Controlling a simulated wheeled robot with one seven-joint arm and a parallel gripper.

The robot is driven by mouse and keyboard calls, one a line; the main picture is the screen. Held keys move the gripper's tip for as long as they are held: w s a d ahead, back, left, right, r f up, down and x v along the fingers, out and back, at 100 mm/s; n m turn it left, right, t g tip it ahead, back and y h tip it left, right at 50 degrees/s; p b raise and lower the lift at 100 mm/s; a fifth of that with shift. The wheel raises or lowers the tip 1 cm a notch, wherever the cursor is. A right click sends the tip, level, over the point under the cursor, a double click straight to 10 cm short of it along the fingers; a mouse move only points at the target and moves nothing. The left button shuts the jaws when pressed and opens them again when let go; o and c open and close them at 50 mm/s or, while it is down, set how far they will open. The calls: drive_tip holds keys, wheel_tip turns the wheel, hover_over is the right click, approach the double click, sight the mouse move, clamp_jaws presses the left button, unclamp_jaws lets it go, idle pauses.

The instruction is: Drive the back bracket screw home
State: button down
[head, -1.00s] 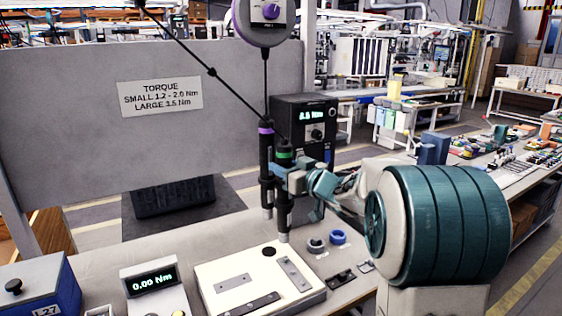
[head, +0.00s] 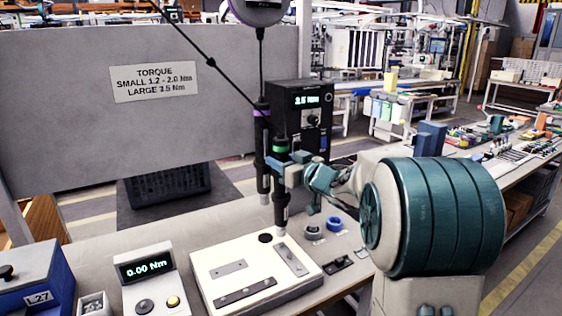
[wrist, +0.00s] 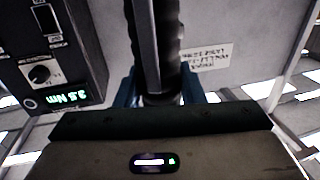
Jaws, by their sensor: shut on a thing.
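My gripper (head: 292,172) is shut on the dark driver with the green band (head: 280,190), which hangs upright. Its tip is near the back right edge of the white fixture block (head: 215,262); whether it touches anything is unclear. In the wrist view the driver's dark body (wrist: 155,45) stands between my blue fingers. The block carries a short grey bracket (head: 229,268), a long grey bracket (head: 291,259) and a dark strip (head: 246,292). A black round piece (head: 265,238) sits at its back. The screw heads are too small to make out.
A purple-banded driver (head: 262,150) hangs close on the left. The black controller (head: 305,115) reads 3.5 Nm; the torque meter (head: 150,285) reads 0.00 Nm. Blue and grey rings (head: 334,224) lie right of the block. A sign (head: 154,81) lists torques.

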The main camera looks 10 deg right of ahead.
drive_tip(key=shift+d+f, duration=0.15)
drive_tip(key=shift+f+b, duration=0.55)
drive_tip(key=shift+f, duration=0.4)
drive_tip(key=shift+f+b, duration=0.45)
drive_tip(key=shift+s+f+b, duration=0.15)
drive_tip(key=shift+f+b, duration=0.65)
drive_tip(key=shift+f, duration=0.55)
idle(1.6)
drive_tip(key=shift+r, duration=0.15)
wheel_tip(320, 180, up, 6)
drive_tip(key=p, duration=0.6)
drive_tip(key=shift+r, duration=0.15)
